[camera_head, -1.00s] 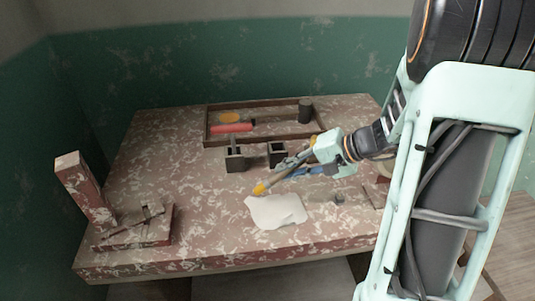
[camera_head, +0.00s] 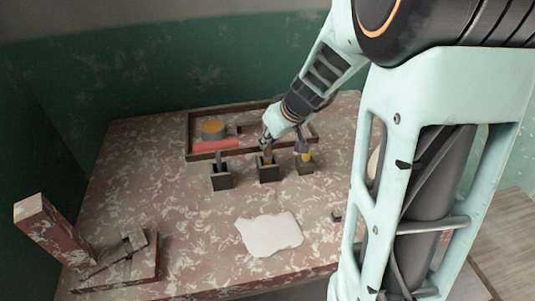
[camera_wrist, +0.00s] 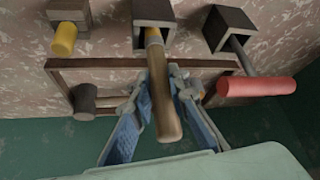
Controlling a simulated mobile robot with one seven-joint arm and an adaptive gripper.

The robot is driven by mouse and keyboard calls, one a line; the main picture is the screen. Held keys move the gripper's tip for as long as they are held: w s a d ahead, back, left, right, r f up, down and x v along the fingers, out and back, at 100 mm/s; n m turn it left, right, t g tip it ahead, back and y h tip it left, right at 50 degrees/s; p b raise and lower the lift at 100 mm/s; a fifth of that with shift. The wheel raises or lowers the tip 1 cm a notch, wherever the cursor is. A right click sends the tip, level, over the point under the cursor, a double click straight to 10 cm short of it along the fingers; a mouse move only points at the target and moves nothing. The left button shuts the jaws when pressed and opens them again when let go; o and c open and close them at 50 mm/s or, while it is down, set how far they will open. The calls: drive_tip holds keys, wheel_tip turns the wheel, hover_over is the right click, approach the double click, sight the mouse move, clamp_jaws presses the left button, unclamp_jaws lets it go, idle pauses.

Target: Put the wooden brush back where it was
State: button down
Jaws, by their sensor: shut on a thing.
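The wooden brush shows in the wrist view (camera_wrist: 165,95), its handle between the fingers of my gripper (camera_wrist: 160,88). Its ferrule end points into the mouth of the middle dark square holder (camera_wrist: 152,12). How deep it sits is hidden. In the head view my gripper (camera_head: 268,143) is over the middle holder (camera_head: 268,175), with the brush (camera_head: 267,157) roughly upright below it. The left holder (camera_head: 221,181) bears a tool with a red handle (camera_head: 214,145). The right holder (camera_head: 304,167) bears a tool with a yellow part (camera_head: 306,157).
A wooden tray (camera_head: 187,140) behind the holders holds an orange-topped round thing (camera_head: 213,128). A dark mallet (camera_wrist: 85,100) shows there in the wrist view. A white slab (camera_head: 270,235) lies in front, with a small dark block (camera_head: 336,215) to its right.

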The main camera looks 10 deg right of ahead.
sight(270, 149)
wheel_tip(270, 149, down, 4)
drive_tip(key=shift+f+b, duration=0.2)
drive_tip(key=shift+b, duration=0.6)
drive_tip(key=shift+r, duration=0.1)
drive_tip(key=c, duration=1.8)
unclamp_jaws()
drive_tip(key=shift+c, duration=0.2)
drive_tip(key=shift+r, duration=0.1)
drive_tip(key=p+v, duration=0.3)
drive_tip(key=v, duration=0.9)
drive_tip(key=shift+d, duration=0.1)
